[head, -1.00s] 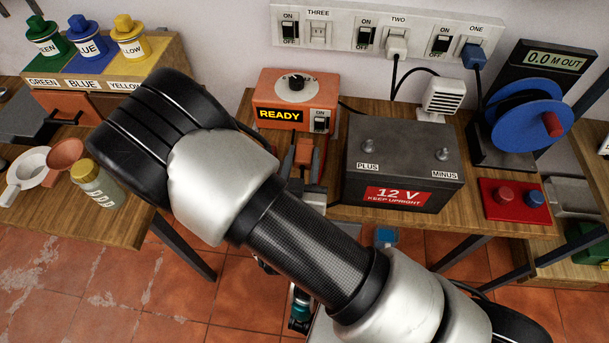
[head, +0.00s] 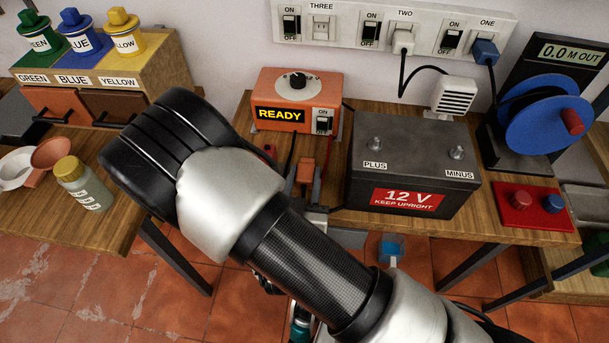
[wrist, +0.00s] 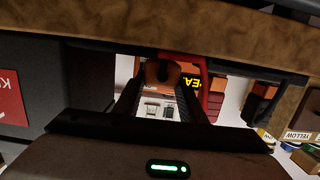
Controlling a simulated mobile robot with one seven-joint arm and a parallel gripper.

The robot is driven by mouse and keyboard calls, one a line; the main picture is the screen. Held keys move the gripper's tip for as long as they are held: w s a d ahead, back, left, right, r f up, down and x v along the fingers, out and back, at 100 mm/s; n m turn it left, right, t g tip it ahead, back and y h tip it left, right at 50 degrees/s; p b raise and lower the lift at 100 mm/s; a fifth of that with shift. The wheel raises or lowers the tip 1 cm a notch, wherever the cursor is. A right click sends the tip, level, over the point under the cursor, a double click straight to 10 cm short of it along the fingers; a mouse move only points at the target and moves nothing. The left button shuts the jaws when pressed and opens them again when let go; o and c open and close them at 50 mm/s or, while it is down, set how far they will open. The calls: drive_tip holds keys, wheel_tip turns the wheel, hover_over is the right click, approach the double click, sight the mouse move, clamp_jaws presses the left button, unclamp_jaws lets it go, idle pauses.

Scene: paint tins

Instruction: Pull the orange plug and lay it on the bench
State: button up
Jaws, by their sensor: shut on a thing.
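The orange plug (head: 307,168) is held between the dark fingers of my gripper (head: 305,180), over the front part of the bench (head: 330,215) and in front of the orange charger. In the wrist view the plug (wrist: 162,74) shows between the two fingertips (wrist: 160,100). My gripper is shut on it. Socket THREE (head: 321,27) on the wall strip has no plug in it. A white plug (head: 403,40) sits in socket TWO and a blue plug (head: 485,50) in socket ONE. My forearm partly hides the space around the gripper.
The orange charger (head: 298,85) reading READY stands behind the gripper. The large 12 V battery (head: 412,140) stands close on the right.

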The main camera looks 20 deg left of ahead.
drive_tip(key=shift+f+b, duration=0.65)
drive_tip(key=shift+f, duration=0.1)
idle(0.5)
drive_tip(key=o, duration=1.3)
drive_tip(key=shift+c, duration=0.2)
drive_tip(key=v, duration=1.7)
drive_tip(key=shift+s, duration=0.15)
drive_tip(key=shift+d, duration=0.15)
